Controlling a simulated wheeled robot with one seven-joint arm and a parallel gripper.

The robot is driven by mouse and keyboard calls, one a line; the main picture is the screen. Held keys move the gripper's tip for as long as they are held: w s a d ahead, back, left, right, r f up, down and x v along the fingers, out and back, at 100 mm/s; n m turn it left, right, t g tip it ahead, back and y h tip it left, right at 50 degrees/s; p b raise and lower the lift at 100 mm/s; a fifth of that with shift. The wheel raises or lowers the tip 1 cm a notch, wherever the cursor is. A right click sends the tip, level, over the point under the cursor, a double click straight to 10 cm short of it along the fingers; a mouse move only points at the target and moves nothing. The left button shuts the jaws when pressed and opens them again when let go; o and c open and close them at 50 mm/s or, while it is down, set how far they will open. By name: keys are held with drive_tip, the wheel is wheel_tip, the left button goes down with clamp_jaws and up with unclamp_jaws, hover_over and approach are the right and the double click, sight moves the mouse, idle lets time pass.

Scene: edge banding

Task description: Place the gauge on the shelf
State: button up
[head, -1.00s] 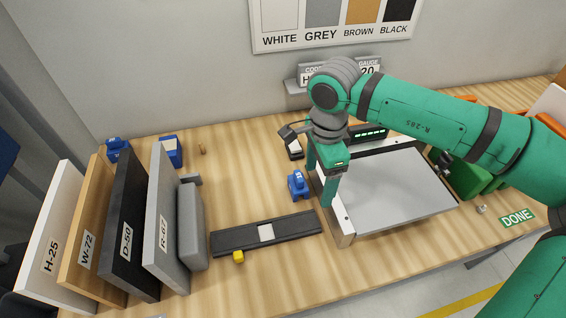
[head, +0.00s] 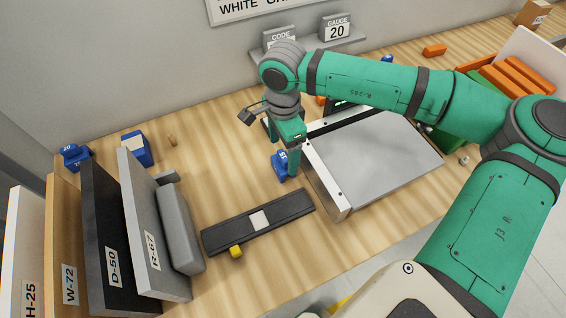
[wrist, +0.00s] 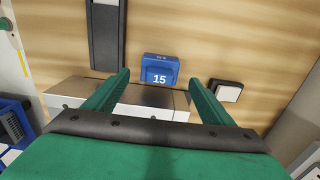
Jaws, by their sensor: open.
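A blue gauge block marked 15 (head: 280,167) stands on the bench just left of the metal-topped machine. In the wrist view the same gauge (wrist: 160,70) lies ahead of and between my fingertips, its 15 facing the camera. My gripper (head: 282,149) points down close to this gauge, jaws apart and empty. In the wrist view its two fingers (wrist: 159,80) are spread wider than the gauge. The grey wall shelf (head: 311,43) carries a CODE card and a GAUGE card reading 20. Another blue gauge (head: 75,156), apparently marked 20, stands at the back left.
A blue-and-white block (head: 137,149) stands behind upright panels, including R-67 (head: 152,235). A dark rail (head: 235,224) with a pale piece and a yellow knob lies front-left of the gauge. The machine (head: 375,155) is close on the right. Bare bench lies behind the rail.

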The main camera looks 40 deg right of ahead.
sight(283, 155)
drive_tip(key=shift+f, duration=2.35)
drive_tip(key=c, duration=1.3)
drive_tip(key=shift+c, duration=0.2)
drive_tip(key=shift+r, duration=0.1)
drive_tip(key=shift+r, duration=0.5)
drive_tip(key=s+r, duration=1.1)
drive_tip(key=s, duration=0.3)
drive_tip(key=shift+d+r, duration=0.3)
drive_tip(key=shift+r, duration=0.1)
